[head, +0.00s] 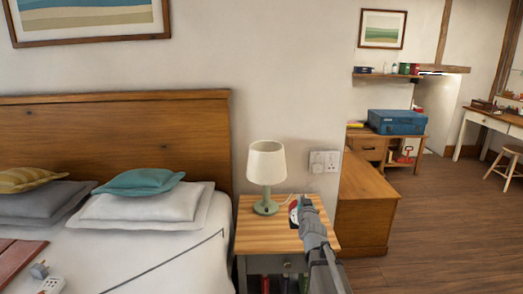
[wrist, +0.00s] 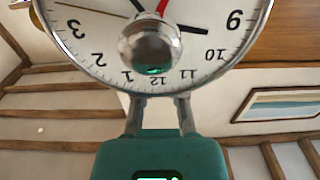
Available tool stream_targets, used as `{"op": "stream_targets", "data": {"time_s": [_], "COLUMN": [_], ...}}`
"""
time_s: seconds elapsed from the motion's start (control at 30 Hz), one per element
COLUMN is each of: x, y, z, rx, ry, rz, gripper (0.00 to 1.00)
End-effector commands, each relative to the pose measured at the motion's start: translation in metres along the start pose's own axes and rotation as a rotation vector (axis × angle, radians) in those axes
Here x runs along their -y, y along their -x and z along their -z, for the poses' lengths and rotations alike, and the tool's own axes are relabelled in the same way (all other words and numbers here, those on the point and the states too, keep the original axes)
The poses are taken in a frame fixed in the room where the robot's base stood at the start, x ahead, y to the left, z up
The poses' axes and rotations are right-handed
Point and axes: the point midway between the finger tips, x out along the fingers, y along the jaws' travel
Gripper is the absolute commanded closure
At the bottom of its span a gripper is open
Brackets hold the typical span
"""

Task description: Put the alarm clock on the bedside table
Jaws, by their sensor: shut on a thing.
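The alarm clock (head: 293,208) shows as a small red, white and dark shape at the end of my arm in the head view, mostly hidden by my gripper (head: 301,211). In the wrist view the clock's white dial (wrist: 85,30) with black numerals fills the top, upside down and close. My gripper is shut on the clock. The bedside table (head: 262,238) has a light wooden top. The clock appears over its right part; whether it touches the top I cannot tell.
A green-based lamp (head: 266,172) with a cream shade stands on the table, left of the clock. A wall socket (head: 323,161) is behind. The bed (head: 170,243) is on the left, a wooden cabinet (head: 366,205) on the right. The table's front left is clear.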

Motion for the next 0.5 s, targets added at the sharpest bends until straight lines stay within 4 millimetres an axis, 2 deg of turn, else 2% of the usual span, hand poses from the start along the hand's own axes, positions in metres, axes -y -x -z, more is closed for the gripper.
{"op": "stream_targets", "data": {"time_s": [0.03, 0.5], "x": [0.0, 0.0], "y": [0.0, 0.0], "z": [0.011, 0.071], "rx": [-0.002, -0.002], "ry": [0.0, 0.0], "rz": [-0.001, -0.001], "gripper": [1.0, 1.0]}}
